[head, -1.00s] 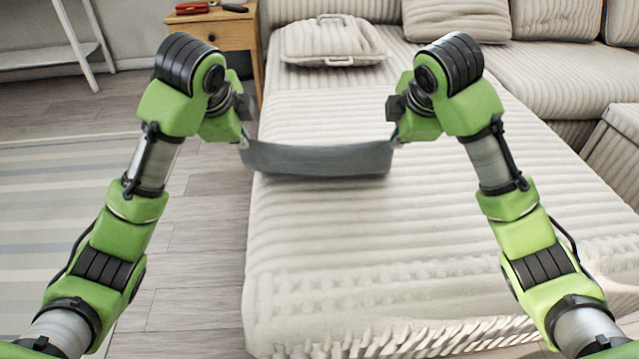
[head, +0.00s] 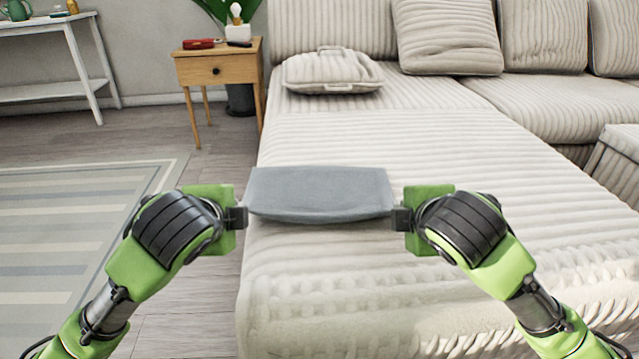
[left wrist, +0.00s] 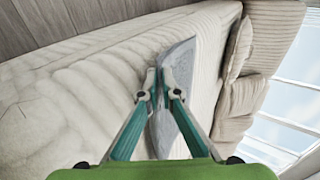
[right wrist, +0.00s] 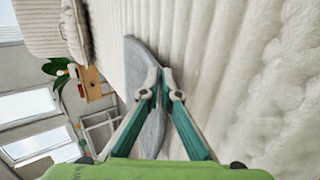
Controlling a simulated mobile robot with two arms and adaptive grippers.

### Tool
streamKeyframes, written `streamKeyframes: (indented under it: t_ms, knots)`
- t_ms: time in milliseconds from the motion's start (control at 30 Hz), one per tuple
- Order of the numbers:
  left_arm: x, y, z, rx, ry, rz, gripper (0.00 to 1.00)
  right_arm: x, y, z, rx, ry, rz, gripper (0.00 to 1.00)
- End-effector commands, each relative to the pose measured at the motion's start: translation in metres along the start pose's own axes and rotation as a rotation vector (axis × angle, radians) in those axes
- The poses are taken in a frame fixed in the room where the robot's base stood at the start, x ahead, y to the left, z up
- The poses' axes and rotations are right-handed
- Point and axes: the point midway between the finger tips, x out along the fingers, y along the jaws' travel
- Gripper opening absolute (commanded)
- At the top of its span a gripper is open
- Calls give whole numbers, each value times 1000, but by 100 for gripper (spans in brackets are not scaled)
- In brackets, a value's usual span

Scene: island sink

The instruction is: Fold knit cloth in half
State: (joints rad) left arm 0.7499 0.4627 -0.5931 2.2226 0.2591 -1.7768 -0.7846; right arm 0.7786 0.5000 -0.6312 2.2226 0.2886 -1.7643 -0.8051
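The grey knit cloth (head: 318,193) spans between my two grippers above the near part of the striped sofa chaise. Its near edge droops in the middle. My left gripper (head: 245,213) is shut on the cloth's left side. My right gripper (head: 393,215) is shut on its right side. In the left wrist view the fingertips (left wrist: 160,86) pinch the cloth (left wrist: 180,60), which shows on both sides of them. In the right wrist view the fingertips (right wrist: 161,84) pinch it (right wrist: 138,62) likewise. I cannot tell whether its underside touches the chaise.
The cream ribbed chaise (head: 400,135) is clear around the cloth. A wooden side table (head: 218,72) stands at the back left. A striped rug (head: 80,235) covers the floor at left.

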Motion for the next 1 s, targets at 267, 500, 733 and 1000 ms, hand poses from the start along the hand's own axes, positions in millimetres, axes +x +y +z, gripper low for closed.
streamKeyframes:
  t_ms: [267, 500, 733, 1000]
  knots:
    - [0, 0, 0, 0, -1, 2, 31, 0, 0, 0, 0, 0, -2, 31]
    - [0, 0, 0, 0, -1, 2, 31, 0, 0, 0, 0, 0, -2, 31]
    - [-10, -8, -1, 0, 1, -2, 31, -10, 8, 0, 0, 1, 3, 31]
    - [-49, -26, -1, 1, 1, -4, 31, -49, 26, 0, 0, 2, 4, 31]
